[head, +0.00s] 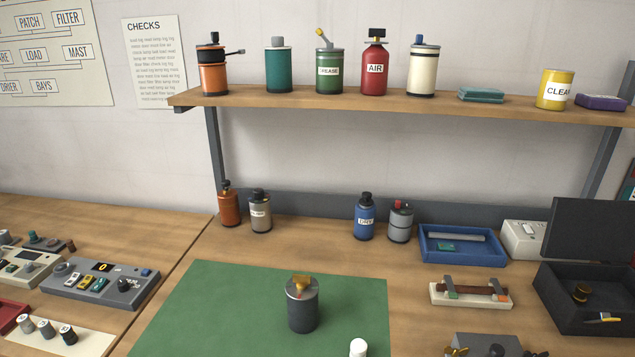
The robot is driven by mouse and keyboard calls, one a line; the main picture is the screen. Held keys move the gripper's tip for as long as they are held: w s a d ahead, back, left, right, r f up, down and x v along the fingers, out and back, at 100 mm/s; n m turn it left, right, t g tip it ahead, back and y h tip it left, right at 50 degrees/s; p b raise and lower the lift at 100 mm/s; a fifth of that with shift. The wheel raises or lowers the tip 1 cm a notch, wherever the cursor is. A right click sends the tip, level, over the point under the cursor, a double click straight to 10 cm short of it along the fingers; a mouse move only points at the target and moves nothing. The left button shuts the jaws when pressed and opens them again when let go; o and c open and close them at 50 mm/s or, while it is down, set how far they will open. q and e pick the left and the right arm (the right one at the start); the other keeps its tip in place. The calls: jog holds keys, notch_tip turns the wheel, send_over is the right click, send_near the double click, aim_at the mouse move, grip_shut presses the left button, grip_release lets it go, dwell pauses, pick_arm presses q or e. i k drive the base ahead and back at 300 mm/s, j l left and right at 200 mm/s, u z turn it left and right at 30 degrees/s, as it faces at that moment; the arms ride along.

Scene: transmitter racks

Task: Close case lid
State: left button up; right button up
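A black case (558,311) stands on the bench at the far right in the head view. Its dark lid (590,229) is open and stands up at the back of the case, with its right end cut by the picture edge. Neither of my grippers shows in this view.
Left of the case are a holder with a brown rod (470,294), a blue tray (433,254) and a light grey box (520,238) by the lid. A grey block (483,344) sits in front. A dark canister (303,311) stands on the green mat (216,310).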

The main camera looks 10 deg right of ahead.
aim_at(578, 229)
jog(key=z, duration=1.85)
